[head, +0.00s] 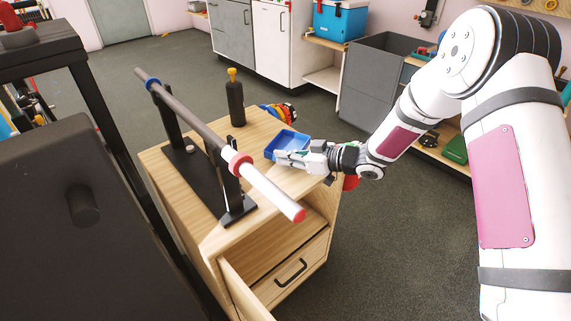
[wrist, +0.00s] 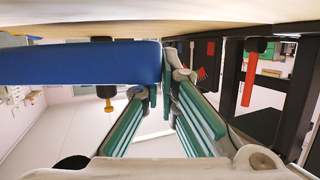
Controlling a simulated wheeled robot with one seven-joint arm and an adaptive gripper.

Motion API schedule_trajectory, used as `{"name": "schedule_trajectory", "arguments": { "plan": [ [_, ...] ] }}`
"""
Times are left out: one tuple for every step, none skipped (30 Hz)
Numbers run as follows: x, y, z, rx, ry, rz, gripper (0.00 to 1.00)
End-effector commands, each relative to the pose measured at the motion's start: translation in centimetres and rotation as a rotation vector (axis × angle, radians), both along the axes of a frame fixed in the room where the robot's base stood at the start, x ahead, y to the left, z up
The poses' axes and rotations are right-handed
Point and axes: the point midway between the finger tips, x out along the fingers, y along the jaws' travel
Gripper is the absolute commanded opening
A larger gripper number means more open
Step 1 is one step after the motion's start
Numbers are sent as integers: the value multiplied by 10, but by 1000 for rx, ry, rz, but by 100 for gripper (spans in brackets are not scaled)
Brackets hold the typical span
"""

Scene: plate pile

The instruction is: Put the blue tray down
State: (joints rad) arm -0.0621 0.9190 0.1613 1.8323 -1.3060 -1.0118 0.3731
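The blue tray (head: 284,140) is a small open box at the right side of the wooden cabinet top, roughly level. My gripper (head: 284,156) reaches in from the right, with its fingers at the tray's near side. In the wrist view, the tray (wrist: 80,63) shows as a blue wall at the left. The green-padded fingers (wrist: 167,77) come together at the end of this wall and appear to pinch it. The wooden top lies along the upper edge of that view, close to the tray. I cannot tell whether the tray touches it.
A grey bar (head: 200,130) on a black stand crosses the cabinet top (head: 262,200) at the left.

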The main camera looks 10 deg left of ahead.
Motion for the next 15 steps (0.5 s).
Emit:
{"name": "schedule_trajectory", "arguments": {
  "plan": [
    [0, 0, -12, 0, 1, 1, 0],
    [0, 1, -16, 0, 1, 1, 0],
    [0, 1, -20, 0, 0, 1, 0],
    [0, 1, -22, 0, 0, 1, 0],
    [0, 1, -22, 0, 0, 1, 0],
    [0, 0, -22, 0, -1, 1, 0],
    [0, 0, -21, 1, -1, 1, 0],
    [0, 0, -21, 1, -1, 1, 0],
    [0, 0, -20, 1, -1, 0, 0],
    [0, 0, -20, 1, -1, 0, 0],
    [0, 0, -20, 1, -1, 0, 0],
    [0, 0, -21, 1, -1, 0, 0],
    [0, 0, -22, 1, -1, 0, 0],
    [0, 0, -23, 1, -1, 0, 0],
    [0, 0, -24, 1, -1, 0, 0]
  ]
}}
